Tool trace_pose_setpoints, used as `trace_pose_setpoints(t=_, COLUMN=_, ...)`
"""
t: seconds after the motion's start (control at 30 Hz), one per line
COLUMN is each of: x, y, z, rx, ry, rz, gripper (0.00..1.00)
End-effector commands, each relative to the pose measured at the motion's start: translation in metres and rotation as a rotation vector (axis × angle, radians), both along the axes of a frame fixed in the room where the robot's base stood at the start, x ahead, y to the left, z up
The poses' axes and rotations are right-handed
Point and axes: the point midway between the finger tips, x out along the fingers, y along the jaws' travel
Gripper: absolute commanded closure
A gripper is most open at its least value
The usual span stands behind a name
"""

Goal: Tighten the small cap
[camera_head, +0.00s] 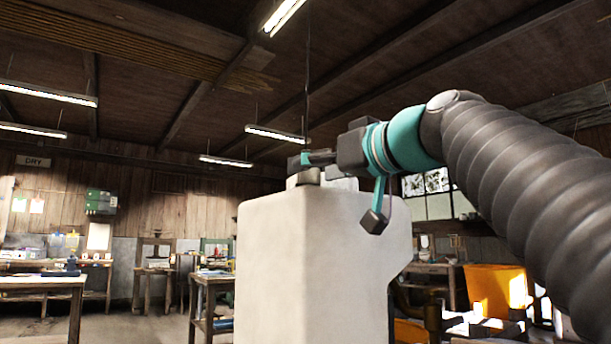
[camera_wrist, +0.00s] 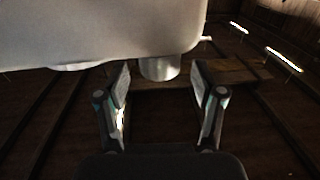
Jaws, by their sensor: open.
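The pale mould (camera_head: 300,260) is a large upright white block in the middle of the head view. Its surface (camera_wrist: 90,35) fills the upper left of the wrist view. The small cap (camera_wrist: 160,67) is a short, pale grey cylinder standing out from the mould. My gripper (camera_wrist: 161,78) is open, one finger on each side of the cap, with dark gaps between the fingers and the cap. In the head view my gripper (camera_head: 308,163) is at the mould's top left, where its fingers partly hide the cap.
A thin dark line hangs from the ceiling above the mould. Workbenches (camera_head: 42,282) stand at the left and behind. An orange bin (camera_head: 495,290) is at the lower right, behind my arm. The air above and left of the mould is clear.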

Motion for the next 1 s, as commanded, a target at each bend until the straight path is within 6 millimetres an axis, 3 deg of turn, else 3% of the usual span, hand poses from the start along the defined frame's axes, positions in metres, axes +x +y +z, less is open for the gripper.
trace_pose_setpoints(t=0.2, x=0.016, y=0.013, z=0.001, rx=-0.001, ry=-0.001, rz=0.0, gripper=0.32)
trace_pose_setpoints(t=0.57, x=0.019, y=0.015, z=0.0, rx=0.0, ry=-0.001, rz=-0.001, gripper=0.32)
trace_pose_setpoints(t=0.8, x=0.019, y=0.015, z=0.0, rx=0.0, ry=-0.001, rz=-0.001, gripper=0.92)
trace_pose_setpoints(t=1.0, x=0.018, y=0.015, z=0.0, rx=0.0, ry=-0.001, rz=-0.004, gripper=0.93)
